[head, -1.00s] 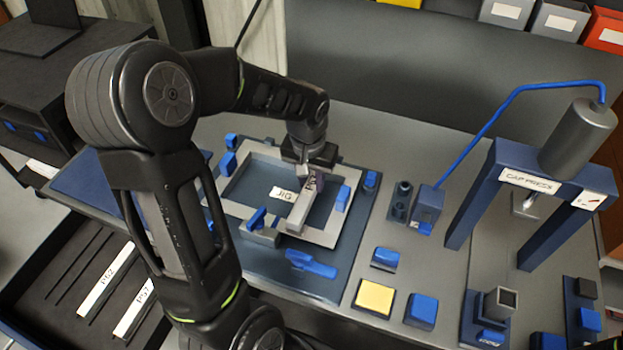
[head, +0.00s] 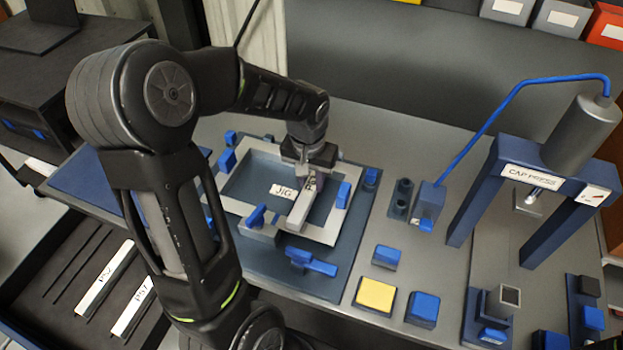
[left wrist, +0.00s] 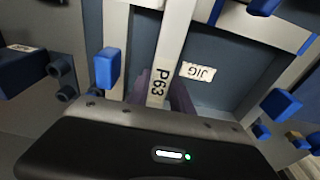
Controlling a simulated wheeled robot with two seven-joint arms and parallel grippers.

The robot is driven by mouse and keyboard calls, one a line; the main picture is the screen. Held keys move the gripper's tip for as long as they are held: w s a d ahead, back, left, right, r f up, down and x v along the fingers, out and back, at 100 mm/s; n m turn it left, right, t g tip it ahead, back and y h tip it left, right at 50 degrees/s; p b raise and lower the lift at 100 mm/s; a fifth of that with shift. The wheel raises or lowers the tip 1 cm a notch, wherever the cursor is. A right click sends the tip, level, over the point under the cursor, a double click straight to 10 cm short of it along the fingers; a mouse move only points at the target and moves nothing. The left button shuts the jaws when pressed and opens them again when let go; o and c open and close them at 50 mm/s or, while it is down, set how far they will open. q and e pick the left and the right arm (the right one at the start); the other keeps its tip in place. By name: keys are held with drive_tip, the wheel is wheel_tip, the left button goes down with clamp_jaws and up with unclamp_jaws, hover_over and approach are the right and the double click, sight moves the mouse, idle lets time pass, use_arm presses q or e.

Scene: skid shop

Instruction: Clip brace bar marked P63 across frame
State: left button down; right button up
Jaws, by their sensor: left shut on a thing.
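The pale grey brace bar (head: 300,211) carries the mark P63, which reads clearly in the left wrist view (left wrist: 173,50). My left gripper (head: 312,177) is shut on the bar near its marked end. The bar lies over the opening of the light grey frame (head: 322,235), its near end at the frame's near side. I cannot tell whether it touches the frame. The frame lies on the blue jig plate (head: 350,263), which has a JIG label inside the opening. The gripper hides the bar's far end in the head view. My right gripper is not in view.
Blue clamps stand around the frame, including one at its right (head: 343,195) and one at its near left (head: 256,216). A blue handle (head: 312,263) lies in front. A cap press (head: 533,175) stands right. More labelled bars (head: 105,280) lie in a dark tray at lower left.

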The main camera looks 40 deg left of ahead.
use_arm(q)
drive_tip(key=shift+f+b, duration=0.2)
drive_tip(key=shift+b, duration=0.1)
idle(0.5)
drive_tip(key=c, duration=0.7)
unclamp_jaws()
drive_tip(key=shift+o, duration=0.2)
drive_tip(key=shift+r+p, duration=2.55)
drive_tip(key=shift+r, duration=1)
